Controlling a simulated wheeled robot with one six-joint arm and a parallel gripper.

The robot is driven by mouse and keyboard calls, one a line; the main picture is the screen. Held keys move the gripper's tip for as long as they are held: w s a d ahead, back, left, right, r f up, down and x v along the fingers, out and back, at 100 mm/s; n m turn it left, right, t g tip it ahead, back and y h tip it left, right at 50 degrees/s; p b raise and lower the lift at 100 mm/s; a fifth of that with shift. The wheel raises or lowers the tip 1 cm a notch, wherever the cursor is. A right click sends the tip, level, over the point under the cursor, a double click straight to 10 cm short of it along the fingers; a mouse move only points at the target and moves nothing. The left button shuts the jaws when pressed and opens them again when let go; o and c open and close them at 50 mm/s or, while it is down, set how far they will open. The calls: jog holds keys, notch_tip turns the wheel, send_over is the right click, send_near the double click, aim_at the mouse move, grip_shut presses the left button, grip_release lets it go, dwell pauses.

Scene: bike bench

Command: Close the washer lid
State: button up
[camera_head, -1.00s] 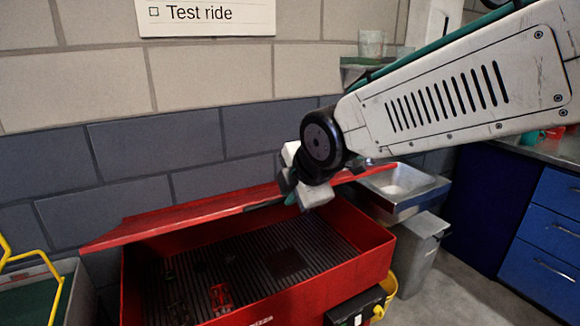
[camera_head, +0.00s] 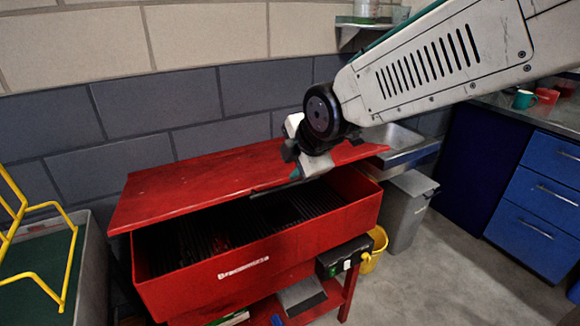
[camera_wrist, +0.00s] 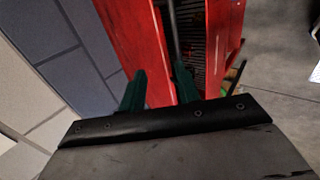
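The red washer (camera_head: 205,283) is a box-shaped basin on legs. Its red lid (camera_head: 205,180) is hinged at the back and tilts partly down over the basin, leaving a gap at the front. The dark ribbed basin floor (camera_head: 280,212) shows through that gap. My gripper (camera_head: 298,172) is at the lid's right part, near its front edge. In the wrist view the two green fingers (camera_wrist: 158,88) stand apart, with the red lid (camera_wrist: 136,45) beyond and between them. I cannot tell whether they touch it.
A sink (camera_head: 395,138) and a grey bin (camera_head: 408,212) stand to the right of the washer, with a yellow bucket (camera_head: 375,250) beside it. A black switch box (camera_head: 344,258) is on the washer's front. A yellow rack (camera_head: 62,255) stands at left. The floor at right is clear.

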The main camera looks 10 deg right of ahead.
jog(key=shift+v, duration=2.3)
